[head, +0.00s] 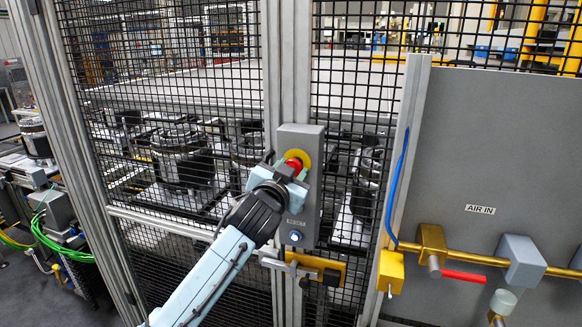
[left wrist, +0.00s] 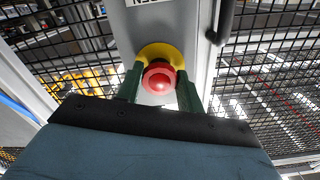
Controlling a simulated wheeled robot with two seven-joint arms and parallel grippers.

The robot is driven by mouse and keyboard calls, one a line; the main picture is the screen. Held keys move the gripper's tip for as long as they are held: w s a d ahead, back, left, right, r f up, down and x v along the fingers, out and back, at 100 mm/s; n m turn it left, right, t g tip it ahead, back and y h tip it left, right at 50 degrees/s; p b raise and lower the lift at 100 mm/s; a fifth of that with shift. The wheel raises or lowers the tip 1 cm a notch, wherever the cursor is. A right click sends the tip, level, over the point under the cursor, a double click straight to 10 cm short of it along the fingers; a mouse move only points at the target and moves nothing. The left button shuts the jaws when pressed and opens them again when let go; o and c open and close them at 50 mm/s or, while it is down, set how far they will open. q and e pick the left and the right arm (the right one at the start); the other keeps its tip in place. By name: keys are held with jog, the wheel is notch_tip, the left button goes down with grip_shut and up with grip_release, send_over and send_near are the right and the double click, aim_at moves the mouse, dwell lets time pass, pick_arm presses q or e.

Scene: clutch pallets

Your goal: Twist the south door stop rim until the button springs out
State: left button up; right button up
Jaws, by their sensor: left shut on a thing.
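The red stop button (head: 294,163) sits on a yellow round backing (head: 304,157) on the upper front of a grey control box (head: 313,140), which is fixed to the fence post. My left gripper (head: 289,170) reaches it from below left. In the left wrist view the red button (left wrist: 158,80) lies between the two green fingers, with the yellow backing (left wrist: 157,52) behind it. The fingers are shut on the button's rim, one on each side. Whether the button is in or out cannot be told. My right gripper is not in view.
A blue button (head: 295,237) under a RESET label sits lower on the box. A yellow latch (head: 318,267) is below. Black mesh fencing (head: 170,60) spans both sides. A blue hose (head: 396,185) and brass air pipe (head: 480,258) are to the right.

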pick_arm(q)
jog(key=shift+m, duration=0.8)
jog(key=shift+w, duration=0.1)
jog(key=o, duration=1)
jog(key=b+v, duration=0.2)
jog(key=v, duration=1.1)
jog(key=shift+b, duration=0.35)
jog(key=shift+a, duration=0.1)
